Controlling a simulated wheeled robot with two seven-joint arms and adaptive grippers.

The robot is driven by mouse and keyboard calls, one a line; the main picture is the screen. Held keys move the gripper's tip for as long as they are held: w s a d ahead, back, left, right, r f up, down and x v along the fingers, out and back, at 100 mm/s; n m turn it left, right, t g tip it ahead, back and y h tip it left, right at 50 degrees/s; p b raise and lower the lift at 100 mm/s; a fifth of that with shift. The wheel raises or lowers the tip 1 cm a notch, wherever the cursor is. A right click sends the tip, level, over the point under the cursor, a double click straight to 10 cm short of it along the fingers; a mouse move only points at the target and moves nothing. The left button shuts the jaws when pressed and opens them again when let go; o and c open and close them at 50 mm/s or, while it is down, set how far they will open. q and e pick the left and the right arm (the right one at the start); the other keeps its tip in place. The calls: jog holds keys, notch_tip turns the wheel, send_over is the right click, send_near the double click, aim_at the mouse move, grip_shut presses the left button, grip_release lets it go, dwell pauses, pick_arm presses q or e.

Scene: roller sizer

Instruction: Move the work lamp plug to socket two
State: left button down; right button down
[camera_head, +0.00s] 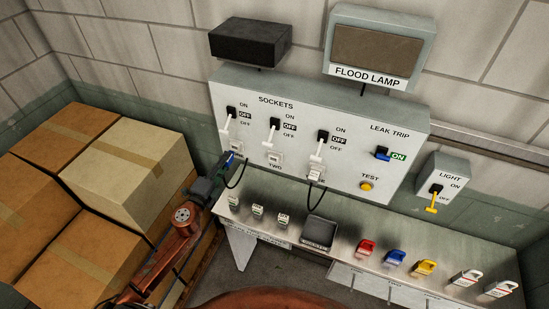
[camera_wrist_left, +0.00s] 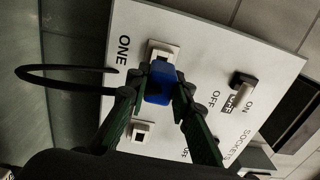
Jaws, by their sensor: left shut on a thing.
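My left gripper (camera_head: 226,163) is shut on a blue plug (camera_wrist_left: 159,84) right at socket one (camera_wrist_left: 163,50) on the grey panel. The plug overlaps the socket's face, and I cannot tell whether its pins are in. A black cord (camera_wrist_left: 50,78) loops from the plug. Socket two (camera_head: 274,158) is empty, with a white face; it also shows in the left wrist view (camera_wrist_left: 141,133). The third socket holds a white plug (camera_head: 316,172) with a black cord. My right gripper is not in view.
White switch levers (camera_head: 226,122) sit above the sockets. A metal shelf (camera_head: 345,252) below the panel carries coloured padlocks, tags and a dark box (camera_head: 319,233). Cardboard boxes (camera_head: 125,185) are stacked at left, close to my left arm. A flood lamp (camera_head: 378,50) is above the panel.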

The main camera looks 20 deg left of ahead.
pick_arm(q)
jog(key=shift+s+a, duration=0.1)
jog(key=shift+s, duration=1)
